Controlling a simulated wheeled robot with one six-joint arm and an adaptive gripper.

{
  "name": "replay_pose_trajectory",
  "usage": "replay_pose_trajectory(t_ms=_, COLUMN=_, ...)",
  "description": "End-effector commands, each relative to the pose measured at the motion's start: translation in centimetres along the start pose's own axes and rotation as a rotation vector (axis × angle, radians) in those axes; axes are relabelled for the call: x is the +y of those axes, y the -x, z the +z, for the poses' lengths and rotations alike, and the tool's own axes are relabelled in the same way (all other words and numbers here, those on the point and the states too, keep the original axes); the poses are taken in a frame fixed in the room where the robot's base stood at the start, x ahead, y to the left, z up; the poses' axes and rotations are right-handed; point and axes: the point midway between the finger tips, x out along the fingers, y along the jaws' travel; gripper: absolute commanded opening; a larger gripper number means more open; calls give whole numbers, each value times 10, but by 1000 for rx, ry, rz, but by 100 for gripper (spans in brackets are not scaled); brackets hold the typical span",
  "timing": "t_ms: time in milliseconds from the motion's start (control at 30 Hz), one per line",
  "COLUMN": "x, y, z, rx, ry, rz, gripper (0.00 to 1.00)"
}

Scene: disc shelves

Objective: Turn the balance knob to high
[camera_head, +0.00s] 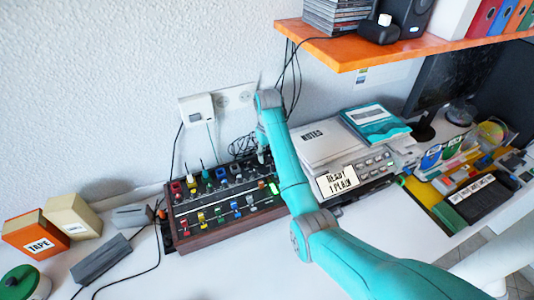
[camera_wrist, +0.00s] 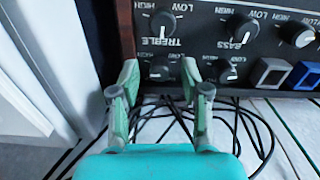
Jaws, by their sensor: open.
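A mixer with dark wooden sides (camera_head: 215,238) stands on the white desk, covered with small knobs and coloured sliders. My gripper (camera_head: 262,155) is above its far right corner, pointing down. In the wrist view my gripper (camera_wrist: 160,80) is open and empty, its green pads on either side of a black knob (camera_wrist: 158,69) in the picture. Whether they touch it I cannot tell. Another knob (camera_wrist: 228,72) is right of the fingers. Upside-down TREBLE and BASS labels show beside knobs with white pointers. No BALANCE label is readable, so I cannot tell which knob is balance.
Black cables (camera_wrist: 240,125) lie close to the mixer's edge. A grey machine with a display (camera_head: 338,181) stands right of the mixer, close to my arm. An orange shelf (camera_head: 400,48) overhangs at upper right. Tape boxes (camera_head: 35,233) stand at left.

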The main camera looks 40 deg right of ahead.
Motion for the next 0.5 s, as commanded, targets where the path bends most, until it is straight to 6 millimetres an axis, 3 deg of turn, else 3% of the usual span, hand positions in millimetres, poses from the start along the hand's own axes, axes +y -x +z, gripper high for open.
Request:
replay_pose_trajectory(t_ms=33, x=0, y=0, z=0, rx=0, ry=0, rz=0, gripper=46)
replay_pose_trajectory(t_ms=200, x=0, y=0, z=0, rx=0, ry=0, rz=0, gripper=4)
replay_pose_trajectory(t_ms=233, x=0, y=0, z=0, rx=0, ry=0, rz=0, gripper=0)
replay_pose_trajectory(t_ms=500, x=0, y=0, z=0, rx=0, ry=-48, rz=0, gripper=0)
